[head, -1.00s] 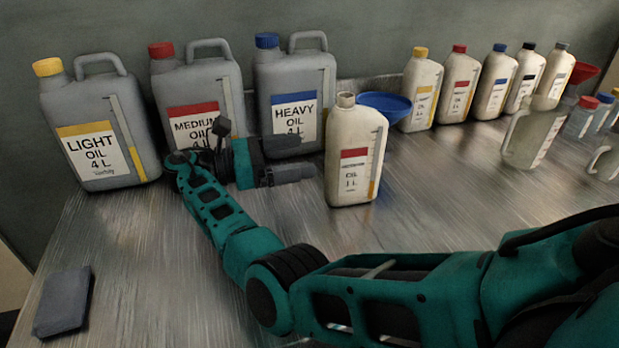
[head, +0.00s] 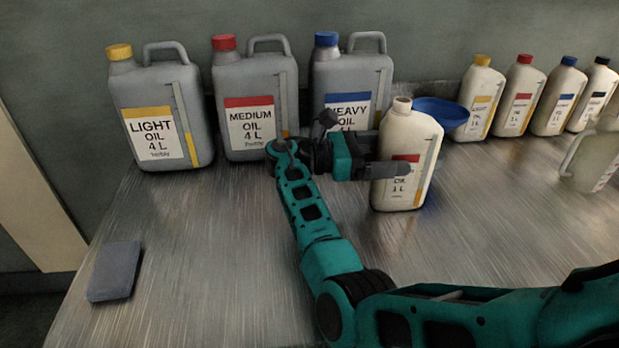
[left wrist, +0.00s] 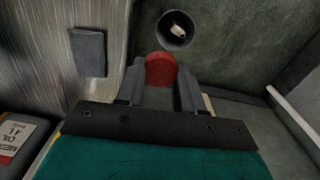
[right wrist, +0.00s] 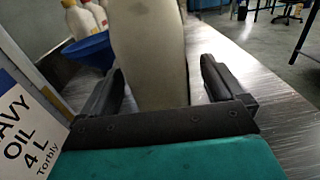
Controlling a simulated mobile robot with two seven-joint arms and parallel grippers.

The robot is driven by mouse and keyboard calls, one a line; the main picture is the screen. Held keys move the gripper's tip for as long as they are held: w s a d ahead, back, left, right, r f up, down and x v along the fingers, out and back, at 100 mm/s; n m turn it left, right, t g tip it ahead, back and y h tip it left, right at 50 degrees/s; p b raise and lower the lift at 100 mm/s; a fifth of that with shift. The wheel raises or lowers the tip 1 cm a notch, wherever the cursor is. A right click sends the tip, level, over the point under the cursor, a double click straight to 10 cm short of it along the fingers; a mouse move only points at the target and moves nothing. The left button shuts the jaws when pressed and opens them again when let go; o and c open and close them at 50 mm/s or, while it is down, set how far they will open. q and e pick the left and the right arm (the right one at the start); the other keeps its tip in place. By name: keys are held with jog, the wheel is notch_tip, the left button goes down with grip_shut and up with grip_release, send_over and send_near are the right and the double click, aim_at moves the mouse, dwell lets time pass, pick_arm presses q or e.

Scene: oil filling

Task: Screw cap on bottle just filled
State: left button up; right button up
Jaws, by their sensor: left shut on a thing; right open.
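The cream 1 L bottle (head: 425,165) with a red label band stands upright on the metal table, its neck uncovered. My right gripper (head: 392,168) is open at the bottle from the left, one finger in front of the label. In the right wrist view the bottle (right wrist: 150,50) stands between the spread fingers (right wrist: 160,85); a gap shows on the right side. My left gripper (left wrist: 160,85) is outside the head view. In the left wrist view it is shut on a red cap (left wrist: 160,69) at its fingertips.
Large grey cans of light (head: 160,110), medium (head: 255,100) and heavy oil (head: 350,75) stand at the back left. A blue funnel (head: 440,110) lies behind the bottle. Several capped small bottles (head: 478,98) stand back right. A grey block (head: 115,271) lies front left. The table's front middle is clear.

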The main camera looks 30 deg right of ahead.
aim_at(403, 150)
jog(key=x, duration=0.3)
jog(key=shift+d+f, duration=0.1)
jog(key=shift+d, duration=0.2)
jog(key=shift+c, duration=0.3)
jog(key=c, duration=1.7)
